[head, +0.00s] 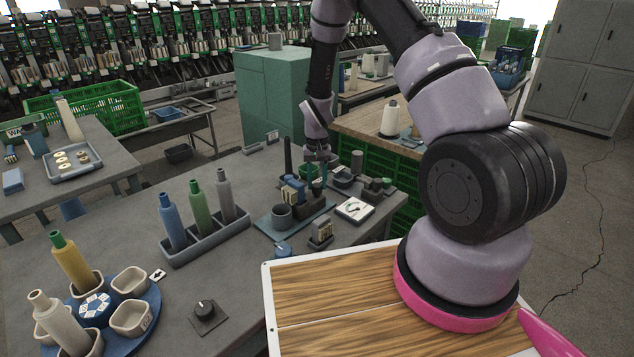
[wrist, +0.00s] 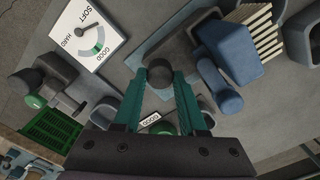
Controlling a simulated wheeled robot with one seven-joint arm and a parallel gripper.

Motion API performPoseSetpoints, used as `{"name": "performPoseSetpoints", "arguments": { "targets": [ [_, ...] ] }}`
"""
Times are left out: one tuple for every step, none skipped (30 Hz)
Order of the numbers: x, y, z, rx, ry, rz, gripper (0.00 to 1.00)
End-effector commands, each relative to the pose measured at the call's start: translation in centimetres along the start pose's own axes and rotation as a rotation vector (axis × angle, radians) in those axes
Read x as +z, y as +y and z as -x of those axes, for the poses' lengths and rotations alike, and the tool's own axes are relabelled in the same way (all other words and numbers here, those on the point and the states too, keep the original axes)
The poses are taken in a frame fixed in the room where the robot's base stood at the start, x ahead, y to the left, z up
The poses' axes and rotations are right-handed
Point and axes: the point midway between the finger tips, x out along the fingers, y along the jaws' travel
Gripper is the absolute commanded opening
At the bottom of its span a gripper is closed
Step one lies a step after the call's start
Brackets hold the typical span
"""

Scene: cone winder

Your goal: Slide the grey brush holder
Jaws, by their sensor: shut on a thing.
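My gripper (wrist: 161,76) points down at the small brush station, its teal fingers closed on a dark grey, round-topped piece (wrist: 160,72). This piece seems to be the grey brush holder; its lower part is hidden. It stands over a blue-grey base plate (wrist: 145,52). In the head view my gripper (head: 317,178) is at the back of the station, where its fingers largely hide the held piece. A blue block with pale brush slats (wrist: 235,45) is just right of the fingers in the wrist view. A white dial card marked SOFT, HARD and GOOD (wrist: 88,32) lies to the left.
A tray of coloured cones (head: 205,240) is to the left. The grey tabletop before the station has free room.

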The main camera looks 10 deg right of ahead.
Motion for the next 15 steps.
{"name": "performPoseSetpoints", "arguments": {
  "targets": [
    [0.0, 0.0, 0.0, 0.0, 0.0, 0.0, 0.0],
    [0.0, 0.0, 0.0, 0.0, 0.0, 0.0, 0.0],
    [0.0, 0.0, 0.0, 0.0, 0.0, 0.0, 0.0],
    [0.0, 0.0, 0.0, 0.0, 0.0, 0.0, 0.0],
    [0.0, 0.0, 0.0, 0.0, 0.0, 0.0, 0.0],
    [0.0, 0.0, 0.0, 0.0, 0.0, 0.0, 0.0],
    [0.0, 0.0, 0.0, 0.0, 0.0, 0.0, 0.0],
    [0.0, 0.0, 0.0, 0.0, 0.0, 0.0, 0.0],
    [0.0, 0.0, 0.0, 0.0, 0.0, -0.001, 0.0],
    [-0.1, 0.1, 0.0, 0.0, 0.0, -0.001, 0.0],
    [-0.3, 0.3, 0.0, 0.0, 0.0, -0.002, 0.0],
    [-0.6, 0.6, 0.0, 0.0, 0.001, -0.003, 0.0],
    [-0.9, 0.8, 0.0, 0.0, 0.001, -0.004, 0.0],
    [-1.2, 1.2, 0.0, 0.0, 0.001, -0.004, 0.0],
    [-1.7, 1.7, 0.0, -0.001, 0.001, -0.005, 0.0]
  ]
}}
